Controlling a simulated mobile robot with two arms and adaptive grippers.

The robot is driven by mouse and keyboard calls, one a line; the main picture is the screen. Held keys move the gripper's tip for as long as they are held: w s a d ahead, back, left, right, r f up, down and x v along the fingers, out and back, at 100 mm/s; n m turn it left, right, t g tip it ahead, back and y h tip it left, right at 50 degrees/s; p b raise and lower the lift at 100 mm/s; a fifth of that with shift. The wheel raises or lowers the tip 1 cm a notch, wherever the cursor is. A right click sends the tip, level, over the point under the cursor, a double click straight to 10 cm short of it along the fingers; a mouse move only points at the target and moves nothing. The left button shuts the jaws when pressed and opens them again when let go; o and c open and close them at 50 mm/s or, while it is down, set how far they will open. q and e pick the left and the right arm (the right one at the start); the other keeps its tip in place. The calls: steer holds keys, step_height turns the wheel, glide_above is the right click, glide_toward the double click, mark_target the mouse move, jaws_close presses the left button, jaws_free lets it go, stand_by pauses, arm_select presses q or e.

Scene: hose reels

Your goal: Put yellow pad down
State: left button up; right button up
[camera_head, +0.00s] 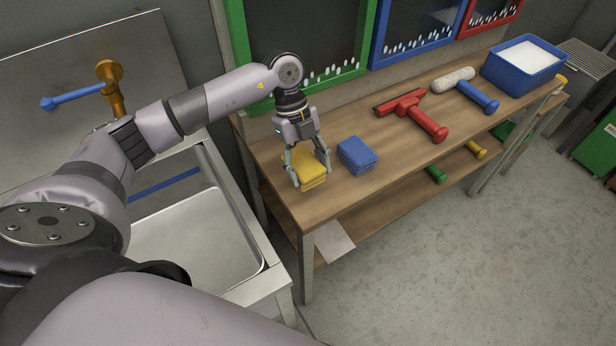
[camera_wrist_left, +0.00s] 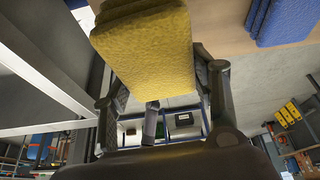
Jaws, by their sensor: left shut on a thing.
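The yellow pad (camera_head: 311,181) is at the left end of the wooden table (camera_head: 346,197), just left of the blue pad (camera_head: 357,155). My left gripper (camera_head: 309,172) points down over it with a finger on either side, shut on the pad. In the left wrist view the yellow pad (camera_wrist_left: 147,50) fills the upper middle between the fingers (camera_wrist_left: 165,103). I cannot tell whether the pad touches the tabletop. The blue pad also shows in the left wrist view (camera_wrist_left: 285,20) at the top right. My right gripper is not in view.
A red squeegee (camera_head: 412,112), a roller with a blue handle (camera_head: 468,88) and a blue tub (camera_head: 523,62) lie farther right on the table. A metal sink (camera_head: 196,243) stands to the left. The table front between the blue pad and squeegee is clear.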

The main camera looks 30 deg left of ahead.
arm_select(q)
steer(key=shift+f, duration=0.65)
step_height(320, 180, down, 3)
steer(key=shift+r+p, duration=0.1)
steer(key=shift+p, duration=0.5)
steer(key=shift+f, duration=0.35)
steer(key=shift+f, duration=0.1)
steer(key=o, duration=1.1)
